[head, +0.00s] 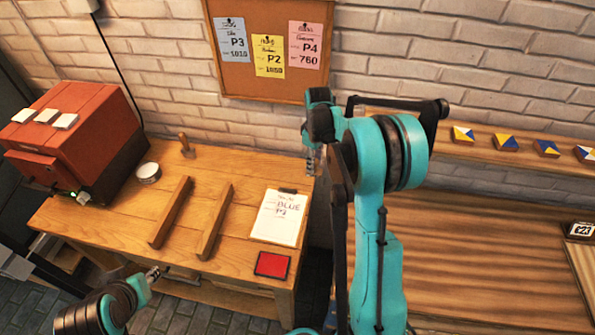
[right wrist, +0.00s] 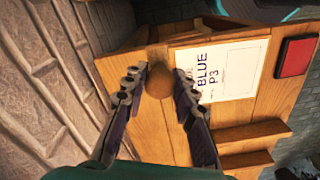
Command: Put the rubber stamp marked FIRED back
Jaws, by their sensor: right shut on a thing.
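My right gripper (head: 312,160) is raised above the back right of the wooden bench, near the wall. In the right wrist view its fingers (right wrist: 160,88) are closed around a round brown wooden knob, which looks like the handle of the rubber stamp (right wrist: 160,82). The stamp's base and any FIRED marking are hidden. A red ink pad (head: 272,264) lies at the bench's front right corner; it also shows in the right wrist view (right wrist: 296,55). My left gripper (head: 155,273) is low at the bench's front left; its fingers are too small to judge.
A clipboard (head: 277,218) reading BLUE P3 lies behind the ink pad. Two wooden bars (head: 170,212) lie mid-bench. A red kiln-like box (head: 75,135), a white round item (head: 148,172) and a small wooden-handled tool (head: 186,146) stand left. A shelf (head: 480,147) with painted tiles runs right.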

